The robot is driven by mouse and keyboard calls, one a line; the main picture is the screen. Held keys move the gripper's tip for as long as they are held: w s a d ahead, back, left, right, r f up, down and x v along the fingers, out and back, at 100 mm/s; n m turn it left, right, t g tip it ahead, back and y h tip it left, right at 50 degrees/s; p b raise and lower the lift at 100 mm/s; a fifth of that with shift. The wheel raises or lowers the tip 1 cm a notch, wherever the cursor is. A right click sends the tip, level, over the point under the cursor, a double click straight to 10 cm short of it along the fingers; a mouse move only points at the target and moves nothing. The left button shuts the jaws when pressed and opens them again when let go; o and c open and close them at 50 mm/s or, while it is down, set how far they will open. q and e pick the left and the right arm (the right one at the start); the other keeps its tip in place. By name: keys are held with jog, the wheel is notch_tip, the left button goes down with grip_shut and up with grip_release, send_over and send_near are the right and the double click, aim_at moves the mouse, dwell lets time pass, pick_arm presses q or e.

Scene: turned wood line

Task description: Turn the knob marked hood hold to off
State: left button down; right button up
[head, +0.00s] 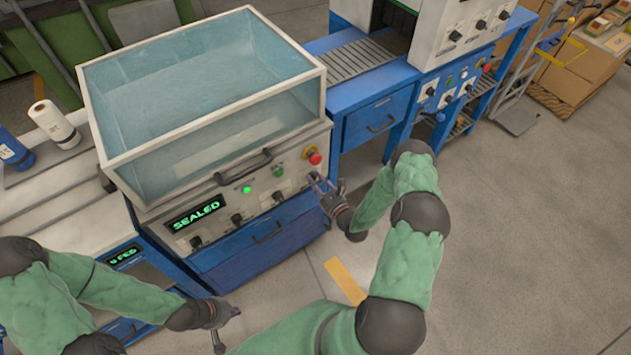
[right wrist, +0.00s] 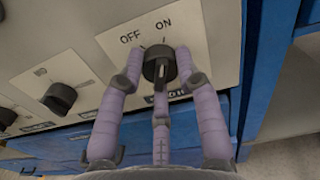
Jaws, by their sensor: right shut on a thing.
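The knob (right wrist: 158,66) under my right gripper is a black rotary knob on a pale panel. OFF is printed at its upper left and ON above it. The label below it is mostly hidden by my fingers, so I cannot read its full name. My right gripper (right wrist: 157,78) is shut on this knob, with purple-grey fingers on both sides. Which mark the knob points to is hard to tell. In the head view my right gripper (head: 321,184) is at the right end of the machine's front panel. My left gripper (head: 228,327) is open and empty, low in front of the machine.
The sealing machine (head: 262,205) has a clear hood (head: 205,85), shut, with a black handle. Its display (head: 195,215) reads SEALED and a green lamp (head: 247,189) is lit. A red stop button (head: 314,157) sits just above my right gripper. Another knob (right wrist: 60,97) lies to the left.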

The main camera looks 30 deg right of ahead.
jog(key=n+b, duration=0.2)
jog(key=n, duration=0.9)
dwell(0.3)
jog(key=shift+n, duration=0.3)
jog(key=o, duration=1.1)
jog(key=shift+o, duration=0.2)
jog(key=s, duration=1.2)
jog(key=shift+d, duration=0.45)
